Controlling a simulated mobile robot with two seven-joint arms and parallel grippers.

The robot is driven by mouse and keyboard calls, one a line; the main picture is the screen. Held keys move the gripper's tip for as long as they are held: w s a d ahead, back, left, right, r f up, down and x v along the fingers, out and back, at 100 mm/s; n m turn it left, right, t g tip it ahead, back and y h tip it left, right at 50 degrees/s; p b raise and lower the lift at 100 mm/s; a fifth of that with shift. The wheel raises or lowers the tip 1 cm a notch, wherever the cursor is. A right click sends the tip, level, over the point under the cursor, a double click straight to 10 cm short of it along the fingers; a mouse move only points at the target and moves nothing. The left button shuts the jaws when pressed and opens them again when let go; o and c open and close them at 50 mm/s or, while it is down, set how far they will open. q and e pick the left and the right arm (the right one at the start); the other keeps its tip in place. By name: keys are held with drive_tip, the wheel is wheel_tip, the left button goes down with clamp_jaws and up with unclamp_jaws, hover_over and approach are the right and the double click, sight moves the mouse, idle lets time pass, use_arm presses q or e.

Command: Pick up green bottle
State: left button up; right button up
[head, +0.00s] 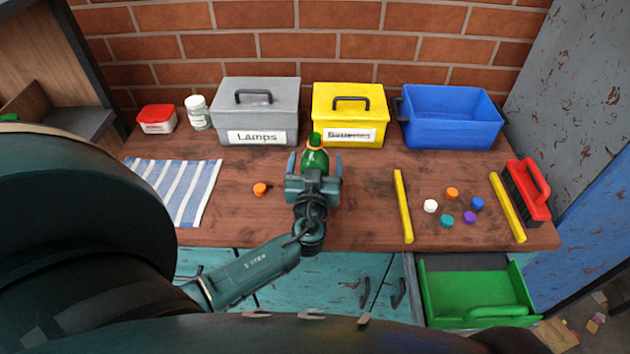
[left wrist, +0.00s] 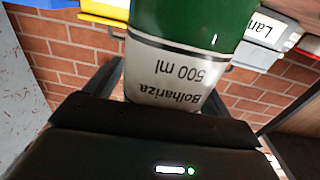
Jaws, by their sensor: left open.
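The green bottle (head: 315,160) stands upright on the wooden workbench, in front of the yellow box. The left wrist view shows it close up and upside down, with its green body (left wrist: 190,20) and a white label reading "Bolhariza 500 ml". My left gripper (head: 314,170) is open, with one finger on each side of the bottle in the head view. Its palm hides the bottle's lower part there. I cannot tell whether either finger touches the bottle. My right gripper is not in view.
Behind stand a grey "Lamps" box (head: 261,112), a yellow "Batteries" box (head: 348,110) and a blue bin (head: 450,130). Left are a striped cloth (head: 178,185) and a white jar (head: 198,115). Right are yellow bars (head: 403,205), several caps and a red-handled brush (head: 530,185). A green tray (head: 475,295) sits below.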

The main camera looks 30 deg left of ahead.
use_arm(q)
drive_tip(key=c, duration=1.2)
drive_tip(key=shift+r, duration=0.1)
